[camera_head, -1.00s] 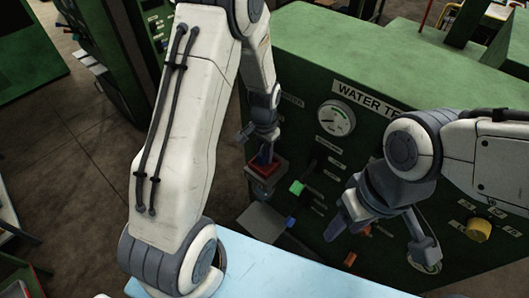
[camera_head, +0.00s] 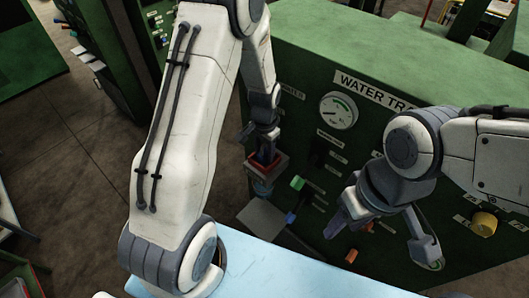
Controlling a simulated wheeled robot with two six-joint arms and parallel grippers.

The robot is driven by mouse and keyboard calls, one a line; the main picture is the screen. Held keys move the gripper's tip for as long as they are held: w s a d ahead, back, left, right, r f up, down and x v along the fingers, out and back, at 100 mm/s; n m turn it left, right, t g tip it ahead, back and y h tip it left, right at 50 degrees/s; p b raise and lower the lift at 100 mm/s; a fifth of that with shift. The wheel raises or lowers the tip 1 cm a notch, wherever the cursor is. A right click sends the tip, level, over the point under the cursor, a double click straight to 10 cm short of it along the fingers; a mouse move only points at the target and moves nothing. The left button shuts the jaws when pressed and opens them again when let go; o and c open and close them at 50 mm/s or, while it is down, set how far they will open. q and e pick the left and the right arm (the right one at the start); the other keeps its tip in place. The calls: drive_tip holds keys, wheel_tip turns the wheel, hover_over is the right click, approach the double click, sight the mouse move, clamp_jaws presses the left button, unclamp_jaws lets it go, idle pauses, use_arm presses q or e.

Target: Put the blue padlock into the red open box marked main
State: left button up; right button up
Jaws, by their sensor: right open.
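The red open box (camera_head: 281,165) is fixed on the front of the green machine, left of centre. My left gripper (camera_head: 262,147) is right at the box's open top, its fingers partly covering the inside. Whether these fingers are spread or closed is too small to tell. A small grey-blue thing (camera_head: 263,188) shows just below the box, in front of the panel; I cannot tell if it is the blue padlock. No padlock shows clearly between the fingers. My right gripper (camera_head: 385,236) is open and empty in front of the lower right panel.
The green machine (camera_head: 400,65) carries a gauge (camera_head: 338,111), a green knob (camera_head: 297,183), a blue knob (camera_head: 291,217) and a yellow knob (camera_head: 484,223). A grey plate (camera_head: 262,218) lies below the box. A light blue tabletop (camera_head: 290,275) fills the bottom middle.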

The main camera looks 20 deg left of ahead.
use_arm(q)
drive_tip(key=shift+w+r, duration=0.1)
drive_tip(key=shift+r, duration=0.2)
wheel_tip(320, 180, up, 10)
drive_tip(key=b, duration=0.2)
drive_tip(key=shift+b, duration=0.3)
drive_tip(key=s+d+r+m+b, duration=0.2)
drive_tip(key=s+d+b, duration=0.1)
drive_tip(key=s+d, duration=0.65)
drive_tip(key=s+d+b, duration=0.1)
drive_tip(key=s+d, duration=0.1)
drive_tip(key=s, duration=0.5)
drive_tip(key=s+d+f+m+h+b, duration=0.1)
drive_tip(key=s+d, duration=0.1)
drive_tip(key=s, duration=0.5)
drive_tip(key=shift+s+d+f, duration=0.15)
drive_tip(key=shift+d+f, duration=0.05)
drive_tip(key=shift+d, duration=0.15)
